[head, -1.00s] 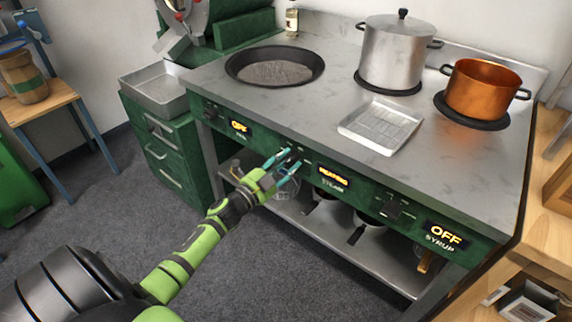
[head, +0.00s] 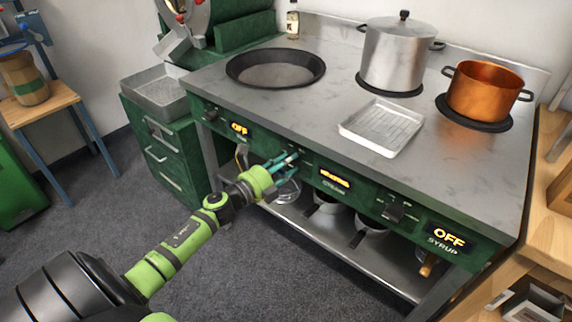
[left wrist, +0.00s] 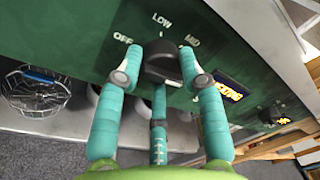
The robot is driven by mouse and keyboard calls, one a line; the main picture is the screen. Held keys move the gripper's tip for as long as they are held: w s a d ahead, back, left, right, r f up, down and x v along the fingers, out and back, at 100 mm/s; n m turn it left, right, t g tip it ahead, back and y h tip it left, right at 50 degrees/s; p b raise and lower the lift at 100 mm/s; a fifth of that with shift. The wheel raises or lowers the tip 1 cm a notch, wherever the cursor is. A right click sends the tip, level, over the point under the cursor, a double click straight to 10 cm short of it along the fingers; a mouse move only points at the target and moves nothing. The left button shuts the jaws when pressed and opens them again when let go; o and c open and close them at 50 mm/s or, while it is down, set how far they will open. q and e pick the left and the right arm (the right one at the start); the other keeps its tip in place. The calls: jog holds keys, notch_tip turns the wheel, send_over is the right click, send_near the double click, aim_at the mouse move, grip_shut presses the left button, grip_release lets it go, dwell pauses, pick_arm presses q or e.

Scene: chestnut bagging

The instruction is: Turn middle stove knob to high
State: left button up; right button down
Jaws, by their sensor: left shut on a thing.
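The middle stove knob (left wrist: 161,64) is black and sits on the green front panel, with OFF, LOW and MID marks around it in the left wrist view. My left gripper (head: 288,160), with teal fingers, is at the panel beside the lit middle display (head: 335,179). In the left wrist view the gripper (left wrist: 160,72) is shut on the knob, fingers on both sides of it. The display (left wrist: 230,86) shows orange letters, partly hidden by a finger. The HIGH mark is not visible. My right gripper is not in view.
The stove top holds a black pan (head: 275,68), a steel pot (head: 392,55), a copper pot (head: 484,91) and a flat tray (head: 382,127). The syrup knob (head: 394,211) and its OFF display (head: 449,239) are to the right. A wire basket (left wrist: 36,91) is below.

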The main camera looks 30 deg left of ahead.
pick_arm(q)
jog(key=shift+r+m, duration=0.1)
jog(key=shift+m, duration=0.6)
jog(key=o, duration=1.2)
jog(key=shift+c, duration=0.2)
jog(key=v, duration=1.2)
